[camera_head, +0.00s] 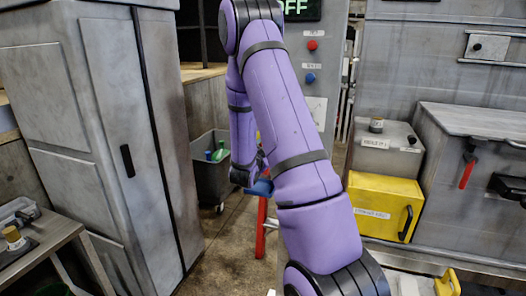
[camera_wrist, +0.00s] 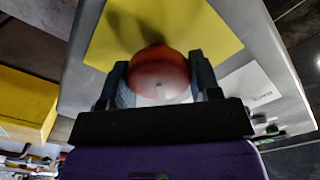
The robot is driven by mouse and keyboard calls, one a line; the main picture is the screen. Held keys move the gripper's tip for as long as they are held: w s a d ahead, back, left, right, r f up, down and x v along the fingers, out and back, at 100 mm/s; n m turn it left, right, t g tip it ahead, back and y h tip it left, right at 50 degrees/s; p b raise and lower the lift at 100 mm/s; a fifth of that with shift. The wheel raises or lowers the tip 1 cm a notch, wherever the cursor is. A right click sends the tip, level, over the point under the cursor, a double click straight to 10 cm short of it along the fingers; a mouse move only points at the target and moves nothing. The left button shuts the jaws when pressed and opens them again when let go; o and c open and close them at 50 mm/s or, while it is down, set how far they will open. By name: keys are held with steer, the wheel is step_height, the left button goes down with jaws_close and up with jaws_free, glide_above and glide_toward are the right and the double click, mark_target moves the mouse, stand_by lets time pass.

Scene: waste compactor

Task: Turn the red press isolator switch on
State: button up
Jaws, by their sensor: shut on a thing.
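The red isolator switch (camera_wrist: 160,75) is a round red knob on a yellow square plate (camera_wrist: 205,35) in the wrist view. My gripper (camera_wrist: 160,88) has one blue finger on each side of the knob and is shut on it. A small pale mark shows on the knob; the black palm hides its lower edge. In the head view my gripper (camera_head: 260,186) is low behind my purple arm, and the knob is hidden there. A display reading "OFF" (camera_head: 300,7) is at the top of the head view.
A red button (camera_head: 312,45) and a blue button (camera_head: 311,78) are on the panel behind my arm. A grey cabinet (camera_head: 80,130) stands left, a dark bin (camera_head: 207,178) behind. A yellow box (camera_head: 385,205) and a red handle (camera_head: 468,172) are at right.

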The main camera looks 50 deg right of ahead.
steer(key=m, duration=0.4)
steer(key=shift+f+m, duration=0.1)
steer(key=shift+m, duration=0.2)
steer(key=shift+s+f+m, duration=0.1)
steer(key=shift+f+m, duration=0.05)
steer(key=shift+m, duration=2.35)
steer(key=o, duration=0.9)
steer(key=v, duration=1)
steer(key=shift+s+a, duration=0.1)
steer(key=shift+a, duration=0.3)
